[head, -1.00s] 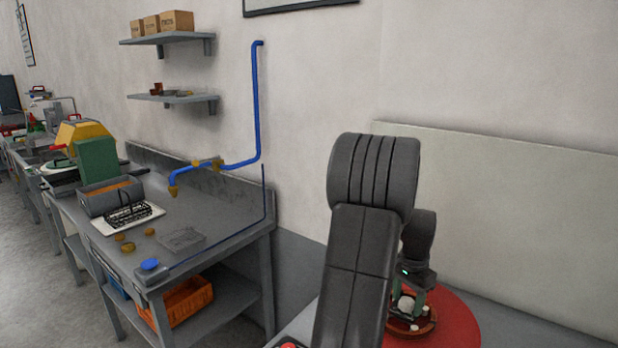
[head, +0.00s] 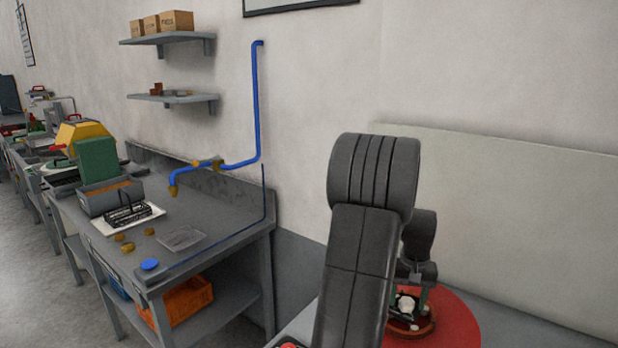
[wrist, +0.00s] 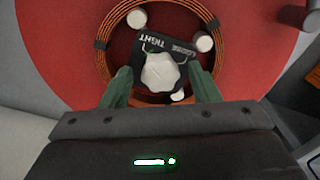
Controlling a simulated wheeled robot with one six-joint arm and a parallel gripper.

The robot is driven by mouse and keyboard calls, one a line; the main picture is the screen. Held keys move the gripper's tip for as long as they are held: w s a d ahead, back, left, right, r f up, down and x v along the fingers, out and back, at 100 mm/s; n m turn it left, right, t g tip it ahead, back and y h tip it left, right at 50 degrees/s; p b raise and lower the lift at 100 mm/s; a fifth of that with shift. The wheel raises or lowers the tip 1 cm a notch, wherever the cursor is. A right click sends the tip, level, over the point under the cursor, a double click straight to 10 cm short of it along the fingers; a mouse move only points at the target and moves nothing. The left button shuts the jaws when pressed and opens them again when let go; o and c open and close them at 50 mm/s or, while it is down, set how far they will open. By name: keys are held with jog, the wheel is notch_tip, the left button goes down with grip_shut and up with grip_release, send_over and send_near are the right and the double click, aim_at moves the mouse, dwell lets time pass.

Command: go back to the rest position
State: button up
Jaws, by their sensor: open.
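My gripper (wrist: 160,82) is open in the wrist view, its two green fingers on either side of a white knob (wrist: 160,73). The knob sits on a black plate (wrist: 178,46) printed "TIGHT" and "LOOSE". I cannot tell whether the fingers touch the knob. A copper coil (wrist: 103,45) rings the plate, with white pegs (wrist: 204,42) inside it, on a red round surface (wrist: 50,50). In the head view my gripper (head: 408,303) is low at the right, partly hidden behind my arm, above the red surface (head: 458,315).
A grey workbench (head: 225,222) stands at the left with a white tray (head: 130,222), a clear flat tray (head: 181,237) and several small brass parts (head: 127,247). A blue pipe (head: 255,105) runs down the wall. An orange crate (head: 190,300) sits on the lower shelf.

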jog(key=n, duration=0.5)
dwell(0.7)
